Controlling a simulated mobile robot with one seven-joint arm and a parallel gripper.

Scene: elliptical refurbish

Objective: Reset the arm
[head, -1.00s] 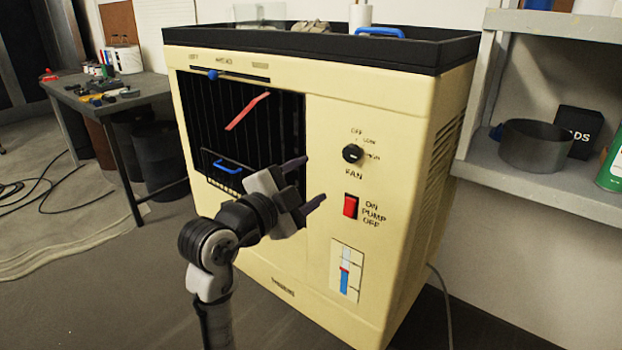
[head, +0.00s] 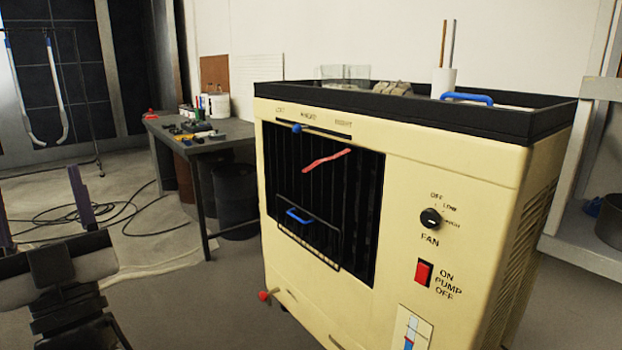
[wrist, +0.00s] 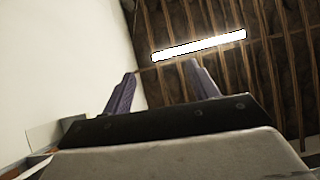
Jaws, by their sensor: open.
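My gripper (head: 40,208) is at the lower left of the head view, its two purple-grey fingers pointing up and spread apart. It is open and empty, well to the left of the cream cooler (head: 400,160) and not touching it. In the wrist view my gripper (wrist: 160,92) points up at the ceiling, with nothing between the fingers. Part of the left finger is cut off by the frame edge in the head view.
The cooler has a black grille, a fan knob (head: 431,218) and a red pump switch (head: 424,272). A workbench (head: 215,146) with small items stands behind. Black cables (head: 120,212) lie on the floor. A grey shelf (head: 580,235) is at the right. A ceiling light (wrist: 198,45) shows overhead.

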